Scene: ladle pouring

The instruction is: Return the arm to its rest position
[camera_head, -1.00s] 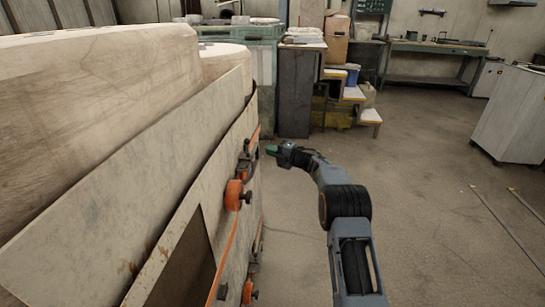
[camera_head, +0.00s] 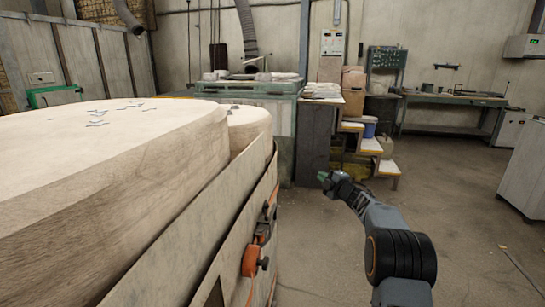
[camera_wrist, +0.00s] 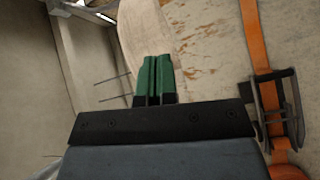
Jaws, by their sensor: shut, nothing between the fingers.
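My gripper (camera_head: 325,178) is shut and empty, held in the air to the right of a large wooden-sided crate (camera_head: 190,262) in the head view. Its green fingers (camera_wrist: 153,78) are side by side in the wrist view, with nothing between them. My arm reaches up from the lower right of the head view and bends at a dark joint. A gap of floor shows between the arm and the crate in the head view.
The crate's side carries an orange strap (camera_wrist: 259,40) with a metal buckle (camera_wrist: 283,110). Large pale round blocks (camera_head: 120,165) sit in the crate. Small steps (camera_head: 378,150) and a workbench (camera_head: 460,98) stand behind. Open floor (camera_head: 470,220) lies to the right.

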